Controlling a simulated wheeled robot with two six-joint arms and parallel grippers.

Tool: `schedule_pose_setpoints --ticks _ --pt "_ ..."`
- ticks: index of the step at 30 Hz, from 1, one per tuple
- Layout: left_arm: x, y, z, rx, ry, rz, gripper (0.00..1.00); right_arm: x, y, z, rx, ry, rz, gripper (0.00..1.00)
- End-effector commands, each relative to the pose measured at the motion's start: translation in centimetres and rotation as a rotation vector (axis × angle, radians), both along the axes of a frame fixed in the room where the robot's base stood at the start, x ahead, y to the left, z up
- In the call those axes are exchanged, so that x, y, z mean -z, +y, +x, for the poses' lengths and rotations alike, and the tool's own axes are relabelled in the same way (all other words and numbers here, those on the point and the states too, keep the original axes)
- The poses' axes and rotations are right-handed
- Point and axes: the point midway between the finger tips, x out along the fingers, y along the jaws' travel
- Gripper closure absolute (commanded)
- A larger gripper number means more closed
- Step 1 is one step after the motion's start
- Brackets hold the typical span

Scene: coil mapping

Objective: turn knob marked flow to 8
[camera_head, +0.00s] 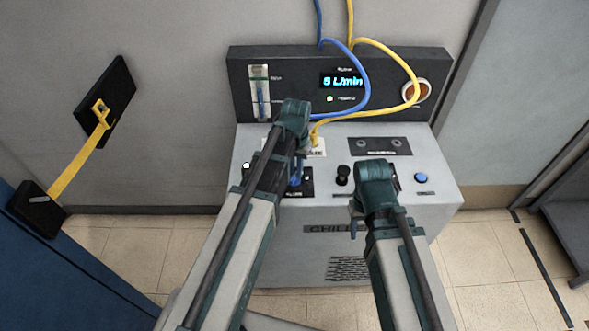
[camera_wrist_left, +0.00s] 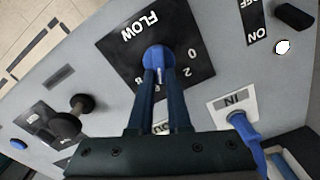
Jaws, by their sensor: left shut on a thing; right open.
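The blue knob (camera_wrist_left: 158,57) sits on a black dial plate (camera_wrist_left: 185,35) marked FLOW, upside down in the left wrist view. My left gripper (camera_wrist_left: 157,80) is shut on the knob, its two dark fingers on either side. A pale pointer line on the knob shows between the fingers; 0 and 2 are readable, other numbers are partly hidden. In the head view my left gripper (camera_head: 292,150) covers most of the plate. The display (camera_head: 342,81) reads 5 L/min.
A black knob (camera_head: 343,175) stands between my grippers, and a blue button (camera_head: 421,177) is at the right. A blue hose (camera_head: 366,82) and a yellow hose (camera_head: 415,85) loop over the panel. A white light (camera_wrist_left: 282,47) and a black switch (camera_wrist_left: 294,16) are near FLOW.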

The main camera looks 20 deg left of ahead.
Motion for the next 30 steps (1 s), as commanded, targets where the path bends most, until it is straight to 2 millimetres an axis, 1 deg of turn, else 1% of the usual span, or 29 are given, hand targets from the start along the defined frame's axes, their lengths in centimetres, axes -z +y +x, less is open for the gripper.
schedule_pose_setpoints --ticks 9,18,24,30 --pt "0.01 -0.41 -0.15 0.301 0.000 0.000 1.00 0.01 0.00 0.00 0.000 0.000 0.000 0.50" --pt "0.01 -0.70 -0.36 0.562 0.000 0.000 1.00 0.01 0.00 0.00 0.000 0.000 0.000 0.50" --pt "0.01 -0.84 -0.48 0.694 0.000 0.000 1.00 0.01 0.00 0.00 0.000 0.000 0.000 0.50" --pt "0.01 -0.91 -0.57 0.783 0.000 0.000 1.00 0.01 0.00 0.00 0.000 0.000 0.000 0.50"
